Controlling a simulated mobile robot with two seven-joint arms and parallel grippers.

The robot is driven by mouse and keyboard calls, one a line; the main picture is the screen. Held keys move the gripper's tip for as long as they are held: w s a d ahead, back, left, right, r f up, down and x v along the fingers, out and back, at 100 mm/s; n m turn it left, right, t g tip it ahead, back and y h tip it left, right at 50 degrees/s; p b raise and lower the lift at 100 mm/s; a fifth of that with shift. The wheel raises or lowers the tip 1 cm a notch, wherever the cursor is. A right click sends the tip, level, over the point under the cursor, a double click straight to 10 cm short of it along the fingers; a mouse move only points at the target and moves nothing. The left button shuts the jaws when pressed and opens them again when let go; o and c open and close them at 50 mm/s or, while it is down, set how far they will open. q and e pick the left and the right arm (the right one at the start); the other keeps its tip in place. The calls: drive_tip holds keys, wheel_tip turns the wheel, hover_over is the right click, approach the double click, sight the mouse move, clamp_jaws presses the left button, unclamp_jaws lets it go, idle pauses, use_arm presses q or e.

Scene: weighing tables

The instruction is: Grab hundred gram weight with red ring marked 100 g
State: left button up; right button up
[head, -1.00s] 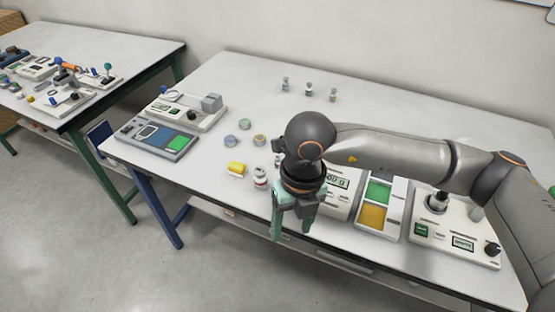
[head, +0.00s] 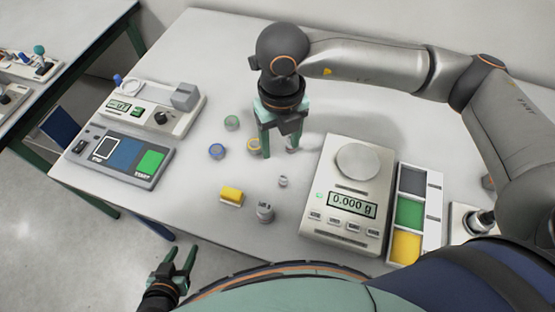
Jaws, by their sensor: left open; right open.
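No red ring or 100 g marking can be made out on any weight in the head view. A larger grey metal weight (head: 265,212) stands upright near the table's front edge. A smaller metal weight (head: 283,181) stands behind it. Another small metallic piece (head: 292,149) shows partly at the right finger of my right gripper (head: 280,150). That gripper is open and points down beyond the two standing weights, apart from them. My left gripper (head: 180,260) is open and empty, low in front of the table.
A balance (head: 318,222) reading 0.000 g and a tray with coloured pads (head: 410,213) stand right of the weights. Two control units (head: 125,156) fill the left end.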

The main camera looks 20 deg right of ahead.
hover_over(283, 177)
drive_tip(key=f, duration=0.7)
drive_tip(key=shift+w+a+p, duration=0.1)
drive_tip(key=shift+w+p, duration=0.2)
drive_tip(key=shift+w, duration=0.1)
drive_tip(key=f, duration=0.3)
drive_tip(key=s+f+p, duration=0.1)
drive_tip(key=shift+d+f, duration=0.2)
drive_tip(key=shift+f, duration=0.2)
drive_tip(key=shift+w+f, duration=0.1)
drive_tip(key=shift+f, duration=0.15)
use_arm(q)
drive_tip(key=shift+s+r, duration=0.3)
drive_tip(key=shift+r, duration=0.45)
use_arm(e)
clamp_jaws()
